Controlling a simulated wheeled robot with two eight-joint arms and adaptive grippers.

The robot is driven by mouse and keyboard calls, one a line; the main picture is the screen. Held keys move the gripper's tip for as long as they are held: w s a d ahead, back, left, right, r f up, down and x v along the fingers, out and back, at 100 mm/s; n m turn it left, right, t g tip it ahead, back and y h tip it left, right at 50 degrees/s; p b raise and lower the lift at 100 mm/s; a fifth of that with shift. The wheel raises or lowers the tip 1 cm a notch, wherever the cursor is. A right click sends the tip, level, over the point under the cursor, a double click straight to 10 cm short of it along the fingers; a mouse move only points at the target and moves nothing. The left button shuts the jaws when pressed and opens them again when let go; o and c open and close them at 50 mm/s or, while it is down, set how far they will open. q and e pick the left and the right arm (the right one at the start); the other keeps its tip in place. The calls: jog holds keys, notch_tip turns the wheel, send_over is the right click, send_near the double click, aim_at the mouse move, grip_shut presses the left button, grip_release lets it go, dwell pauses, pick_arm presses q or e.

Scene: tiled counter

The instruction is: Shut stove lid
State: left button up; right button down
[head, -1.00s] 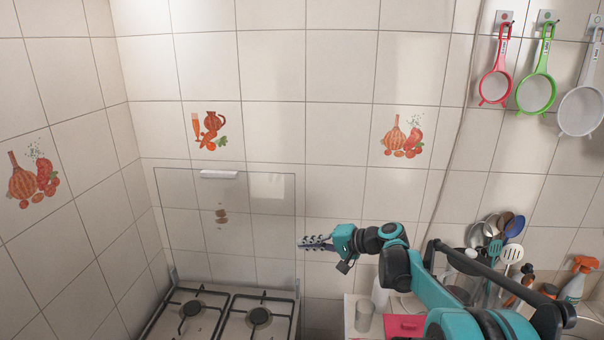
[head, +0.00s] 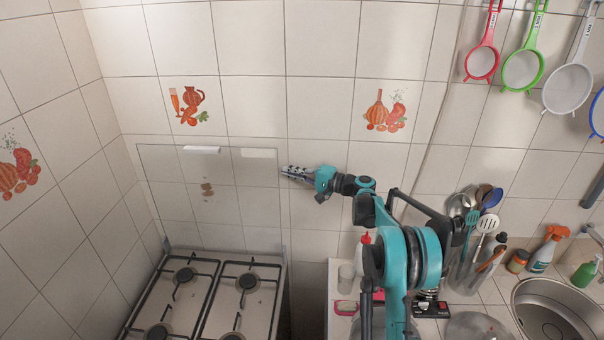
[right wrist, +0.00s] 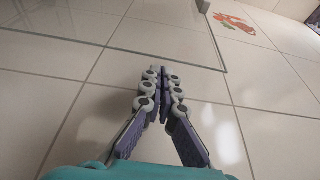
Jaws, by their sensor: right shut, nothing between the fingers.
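The stove lid (head: 228,186) is a clear glass panel. It stands upright against the tiled wall behind the stove (head: 262,300), whose burners and grates are uncovered. My right gripper (head: 284,171) is shut and empty at the lid's upper right edge. The right wrist view shows its fingers (right wrist: 161,72) together against the tiles, just below a corner of the glass lid (right wrist: 165,25). I cannot tell whether they touch the glass. My left gripper is not in view.
Strainers (head: 523,70) hang on the wall at upper right. The wall between lid and utensils is clear.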

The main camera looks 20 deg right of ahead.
jog(key=shift+x, duration=0.9)
jog(key=shift+s, duration=0.1)
